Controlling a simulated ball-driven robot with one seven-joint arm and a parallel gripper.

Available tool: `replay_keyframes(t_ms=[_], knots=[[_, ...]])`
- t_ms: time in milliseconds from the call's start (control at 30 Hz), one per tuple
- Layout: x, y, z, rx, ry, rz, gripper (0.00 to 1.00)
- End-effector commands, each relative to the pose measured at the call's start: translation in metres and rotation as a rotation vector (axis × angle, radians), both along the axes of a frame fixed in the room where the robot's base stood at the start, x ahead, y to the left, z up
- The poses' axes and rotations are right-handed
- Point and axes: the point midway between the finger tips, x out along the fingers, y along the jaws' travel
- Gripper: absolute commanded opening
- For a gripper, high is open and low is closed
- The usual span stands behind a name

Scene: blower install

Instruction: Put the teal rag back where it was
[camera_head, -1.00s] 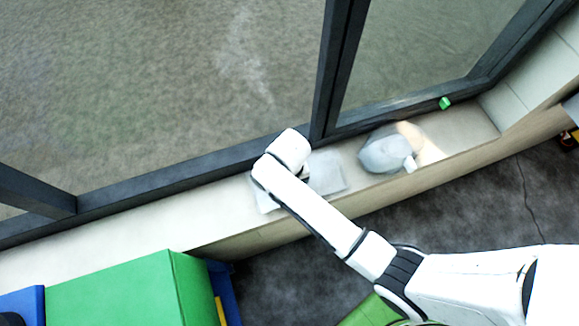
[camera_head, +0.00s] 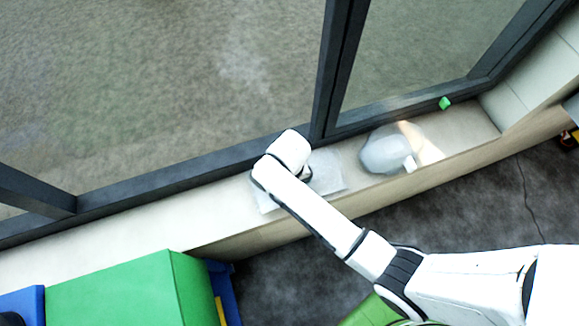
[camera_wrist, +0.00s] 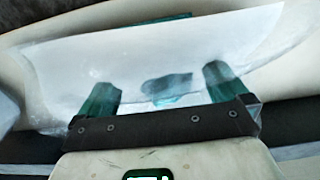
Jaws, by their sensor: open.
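In the wrist view a small dark teal patch, seemingly the teal rag (camera_wrist: 168,90), lies between and beyond my fingers, against a pale grey-white surface. My gripper (camera_wrist: 160,79) is open, with its two teal fingers apart on either side of the patch. I see no finger closed on it. Another thin teal strip (camera_wrist: 155,19) shows at the far edge of the pale surface; I cannot tell what it is. In the head view my wrist is over a pale grey flat piece (camera_head: 327,172) on the ledge and hides my fingers and the rag.
The light ledge (camera_head: 140,228) runs below the dark-framed window. A large green box (camera_head: 120,290) is at lower left. The ledge's left stretch is clear.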

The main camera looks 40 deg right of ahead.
Motion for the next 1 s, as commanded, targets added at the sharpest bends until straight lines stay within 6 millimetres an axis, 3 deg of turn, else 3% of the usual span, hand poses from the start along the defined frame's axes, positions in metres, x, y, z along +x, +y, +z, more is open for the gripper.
replay_keyframes(t_ms=[400,600,1000], knots=[[0.001,0.000,0.078,0.001,-0.004,0.000,1.00],[0.001,0.000,0.107,0.000,-0.002,-0.001,1.00],[-0.003,-0.004,0.118,-0.002,-0.002,0.003,1.00]])
